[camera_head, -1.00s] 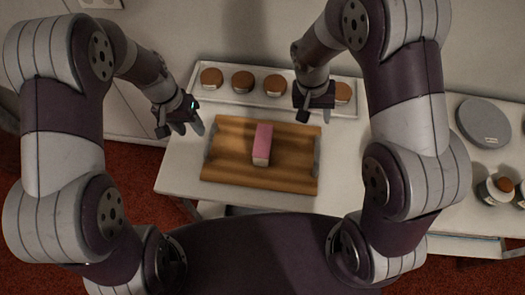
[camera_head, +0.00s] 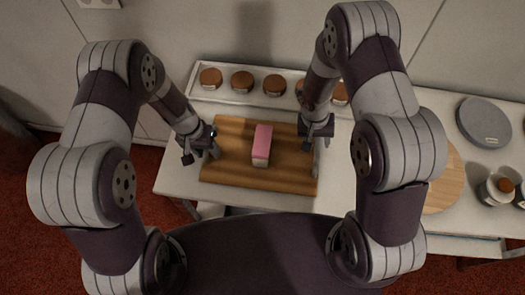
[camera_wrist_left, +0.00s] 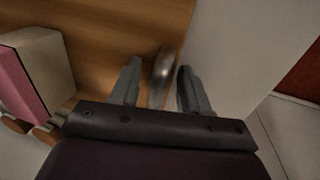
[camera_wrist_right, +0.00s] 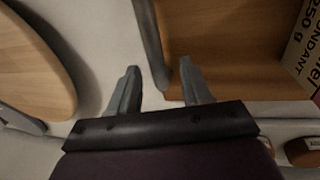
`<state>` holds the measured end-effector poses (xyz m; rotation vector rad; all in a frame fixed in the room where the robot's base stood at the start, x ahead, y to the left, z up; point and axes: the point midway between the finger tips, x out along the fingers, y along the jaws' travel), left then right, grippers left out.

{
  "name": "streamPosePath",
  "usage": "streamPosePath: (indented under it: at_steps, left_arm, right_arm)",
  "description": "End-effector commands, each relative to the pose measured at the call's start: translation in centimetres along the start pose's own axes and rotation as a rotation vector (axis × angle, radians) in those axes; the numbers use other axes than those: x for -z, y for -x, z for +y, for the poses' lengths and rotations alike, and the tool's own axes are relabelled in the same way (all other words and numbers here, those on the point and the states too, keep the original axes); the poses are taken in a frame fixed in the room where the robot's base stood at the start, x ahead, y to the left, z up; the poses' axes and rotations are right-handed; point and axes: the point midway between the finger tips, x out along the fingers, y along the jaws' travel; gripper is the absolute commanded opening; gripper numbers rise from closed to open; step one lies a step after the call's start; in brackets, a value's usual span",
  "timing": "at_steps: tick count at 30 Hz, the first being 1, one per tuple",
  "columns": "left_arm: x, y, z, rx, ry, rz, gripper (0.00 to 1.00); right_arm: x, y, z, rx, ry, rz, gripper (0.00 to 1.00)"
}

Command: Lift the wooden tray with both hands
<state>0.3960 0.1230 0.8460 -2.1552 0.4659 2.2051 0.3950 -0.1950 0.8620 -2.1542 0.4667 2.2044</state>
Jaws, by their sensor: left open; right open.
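The wooden tray (camera_head: 285,178) lies on the white table with a pink-topped box (camera_head: 261,144) on its middle. It has a metal handle at each short side. My left gripper (camera_head: 212,153) is open at the tray's left end. In the left wrist view the left handle (camera_wrist_left: 163,72) lies between its two fingers (camera_wrist_left: 157,82), with no clear grip. My right gripper (camera_head: 316,145) is open at the right end. In the right wrist view the right handle (camera_wrist_right: 150,42) runs between its fingers (camera_wrist_right: 160,82). In the head view the grippers partly hide both handles.
A white tray (camera_head: 225,98) with several brown-topped round items stands behind the wooden tray. A round wooden board (camera_head: 447,180) lies to the right, partly behind my right arm. A grey turntable (camera_head: 484,122) and small cups (camera_head: 496,188) stand farther right.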

Motion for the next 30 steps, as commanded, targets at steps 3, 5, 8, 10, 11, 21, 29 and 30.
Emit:
streamPosePath:
  at_steps: [3,5,8,10,11,21,29,30]
  left_arm:
    - [0.0,0.0,0.0,0.0,0.0,0.0,0.46]
    - [0.0,0.0,0.0,0.0,0.0,0.0,0.46]
    - [0.0,0.0,0.0,0.0,0.0,0.0,0.13]
    - [0.0,0.0,0.0,0.0,0.0,0.0,0.0]
    - [0.0,0.0,0.0,0.0,0.0,0.0,0.0]
    - [0.0,0.5,0.0,0.0,0.002,0.002,0.0]
    - [0.0,3.8,0.7,0.001,0.003,0.002,0.0]
    - [0.0,4.4,0.8,0.001,0.003,0.002,0.0]
  right_arm:
    - [0.0,0.0,0.0,0.0,0.0,0.0,0.48]
    - [0.0,0.0,0.0,0.0,0.0,0.0,0.48]
    - [0.0,0.0,0.0,0.0,0.0,0.0,0.16]
    - [0.0,0.0,0.0,0.0,0.0,0.0,0.0]
    - [0.0,0.0,0.0,0.0,0.0,0.0,0.0]
    - [0.0,0.4,0.1,-0.001,-0.002,0.0,0.0]
    - [0.0,3.8,0.9,-0.002,-0.003,-0.001,0.0]
    - [0.0,4.3,1.0,-0.002,-0.003,-0.002,0.0]
